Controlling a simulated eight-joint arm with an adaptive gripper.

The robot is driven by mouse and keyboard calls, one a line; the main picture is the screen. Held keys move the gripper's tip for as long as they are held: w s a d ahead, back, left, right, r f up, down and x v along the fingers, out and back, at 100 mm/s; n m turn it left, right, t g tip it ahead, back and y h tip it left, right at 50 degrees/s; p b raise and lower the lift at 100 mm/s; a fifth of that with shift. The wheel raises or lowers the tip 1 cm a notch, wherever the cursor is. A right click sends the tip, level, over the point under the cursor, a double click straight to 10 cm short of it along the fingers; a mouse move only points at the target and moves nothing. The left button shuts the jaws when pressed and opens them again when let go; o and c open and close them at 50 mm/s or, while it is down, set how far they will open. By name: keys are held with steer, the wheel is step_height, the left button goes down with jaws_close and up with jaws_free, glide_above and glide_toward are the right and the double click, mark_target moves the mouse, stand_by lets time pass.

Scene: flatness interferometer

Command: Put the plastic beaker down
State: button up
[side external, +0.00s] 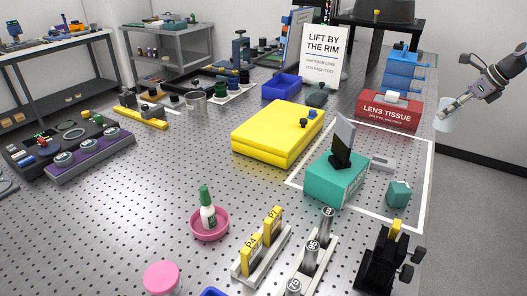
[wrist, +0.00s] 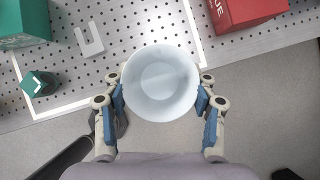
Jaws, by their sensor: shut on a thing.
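The plastic beaker (wrist: 161,84) is pale, translucent and empty, seen from above through its open mouth in the wrist view. My gripper (wrist: 161,98) is shut on it, with one blue-padded finger on each side. In the side external view the beaker (side external: 444,118) hangs from my gripper (side external: 452,108) at the far right, roughly upright. It is beyond the table's right edge, over the floor. In the wrist view its upper part overlaps the table edge in the picture. I cannot tell its exact height.
A red lens tissue box (side external: 388,110) and a blue drawer stack (side external: 402,72) stand near the right edge. A white outlined area holds a teal block (side external: 335,178), a small teal cube (side external: 398,194) and a grey bracket (side external: 382,163). Bare perforated tabletop lies left of the yellow box (side external: 278,134).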

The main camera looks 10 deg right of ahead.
steer(key=shift+w+a+f, duration=1.3)
steer(key=shift+a+f, duration=0.05)
steer(key=shift+f, duration=0.5)
steer(key=shift+w+a+f, duration=1.25)
steer(key=shift+a+f, duration=0.1)
steer(key=shift+f, duration=0.45)
steer(key=shift+w+a+f, duration=1.3)
steer(key=shift+a+f, duration=0.05)
steer(key=shift+f, duration=0.5)
steer(key=o, duration=0.9)
steer(key=shift+f, duration=0.1)
